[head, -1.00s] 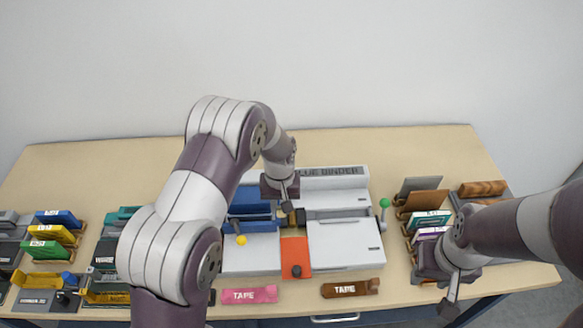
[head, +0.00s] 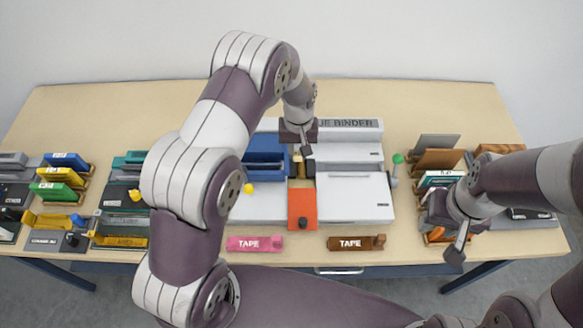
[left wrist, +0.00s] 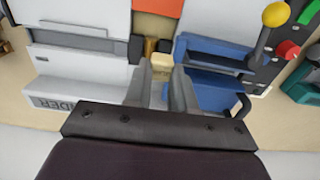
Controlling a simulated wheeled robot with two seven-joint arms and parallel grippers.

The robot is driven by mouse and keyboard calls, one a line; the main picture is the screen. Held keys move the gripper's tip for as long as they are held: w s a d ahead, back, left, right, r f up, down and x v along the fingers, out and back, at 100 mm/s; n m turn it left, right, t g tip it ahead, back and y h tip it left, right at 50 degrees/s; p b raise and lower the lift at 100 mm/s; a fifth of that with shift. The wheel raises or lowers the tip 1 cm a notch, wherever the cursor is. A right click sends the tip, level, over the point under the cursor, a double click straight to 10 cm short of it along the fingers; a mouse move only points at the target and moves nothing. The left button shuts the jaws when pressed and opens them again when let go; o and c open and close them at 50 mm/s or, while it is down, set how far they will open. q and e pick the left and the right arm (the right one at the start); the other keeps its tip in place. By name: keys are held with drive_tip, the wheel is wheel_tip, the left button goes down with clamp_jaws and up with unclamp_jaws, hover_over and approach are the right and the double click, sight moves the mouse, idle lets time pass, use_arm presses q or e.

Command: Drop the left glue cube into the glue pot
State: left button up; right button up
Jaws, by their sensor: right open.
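A small amber-brown block (left wrist: 164,46), perhaps a glue cube, shows beyond my left fingertips in the left wrist view, beside a cream block (left wrist: 149,48). In the head view a tan block (head: 297,158) shows by my left gripper (head: 306,150). My left gripper also shows in the left wrist view (left wrist: 164,68); its fingers stand apart with nothing visible between them. It is over the gap between the blue unit (head: 264,155) and the white binder machine (head: 349,151). I cannot pick out the glue pot for sure. My right gripper (head: 458,247) is open near the right front table edge.
An orange pad (head: 301,195) with a dark knob lies in front of the machine. A pink tape holder (head: 254,244) and a brown one (head: 356,243) are at the front edge. Coloured racks (head: 60,180) fill the left side; a card rack (head: 437,160) stands right.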

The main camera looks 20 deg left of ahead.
use_arm(q)
drive_tip(key=o, duration=0.5)
drive_tip(key=shift+s, duration=0.1)
drive_tip(key=shift+c, duration=0.2)
drive_tip(key=shift+w, duration=0.2)
drive_tip(key=shift+r, duration=0.1)
wheel_tip(320, 180, up, 12)
drive_tip(key=b, duration=0.3)
drive_tip(key=shift+r, duration=0.25)
